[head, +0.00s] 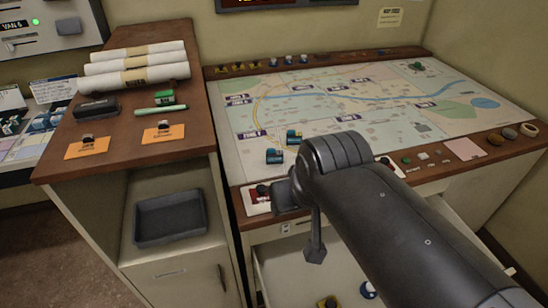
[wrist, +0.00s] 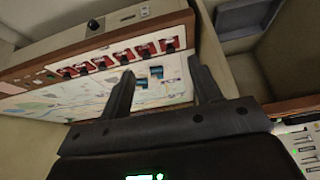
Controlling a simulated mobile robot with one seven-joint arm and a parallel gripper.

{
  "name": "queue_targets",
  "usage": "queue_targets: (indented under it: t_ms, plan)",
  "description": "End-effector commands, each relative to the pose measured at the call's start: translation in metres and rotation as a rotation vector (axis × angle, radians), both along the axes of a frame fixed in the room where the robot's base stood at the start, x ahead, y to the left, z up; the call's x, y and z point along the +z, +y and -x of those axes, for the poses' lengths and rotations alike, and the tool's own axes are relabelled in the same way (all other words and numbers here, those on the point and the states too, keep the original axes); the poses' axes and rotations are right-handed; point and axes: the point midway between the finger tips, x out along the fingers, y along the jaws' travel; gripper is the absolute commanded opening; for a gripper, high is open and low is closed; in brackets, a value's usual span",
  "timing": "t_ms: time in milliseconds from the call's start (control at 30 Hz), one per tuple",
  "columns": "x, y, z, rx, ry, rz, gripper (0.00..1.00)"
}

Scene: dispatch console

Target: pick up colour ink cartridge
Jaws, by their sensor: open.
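I cannot tell for sure which thing is the colour ink cartridge. In the head view a small dark and yellow item (head: 327,301) lies in the open drawer (head: 283,272), cut off by the bottom edge. A small blue and white item (head: 368,290) lies to its right, partly behind my arm. My gripper (wrist: 160,68) is open in the wrist view, with nothing seen between its fingers. In the head view it hangs near the desk's front edge, over the drawer area, mostly hidden by my arm.
Two teal blocks (head: 274,156) stand on the map desk (head: 340,82). The side cabinet (head: 193,126) holds paper rolls (head: 137,68), a black item (head: 96,107) and a green pen (head: 160,110). A dark tray (head: 170,218) sits in its niche. Red-based knobs (wrist: 122,57) line the desk front.

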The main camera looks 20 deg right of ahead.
Motion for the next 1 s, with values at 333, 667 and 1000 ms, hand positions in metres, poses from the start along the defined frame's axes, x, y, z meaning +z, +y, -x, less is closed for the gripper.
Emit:
queue_targets:
  t_ms: [333, 667, 1000]
  plan:
    - [0.0, 0.0, 0.0, 0.0, 0.0, 0.0, 0.8]
    - [0.004, -0.002, -0.021, -0.012, 0.01, -0.007, 0.8]
    - [0.003, -0.016, -0.121, -0.073, 0.042, -0.029, 0.8]
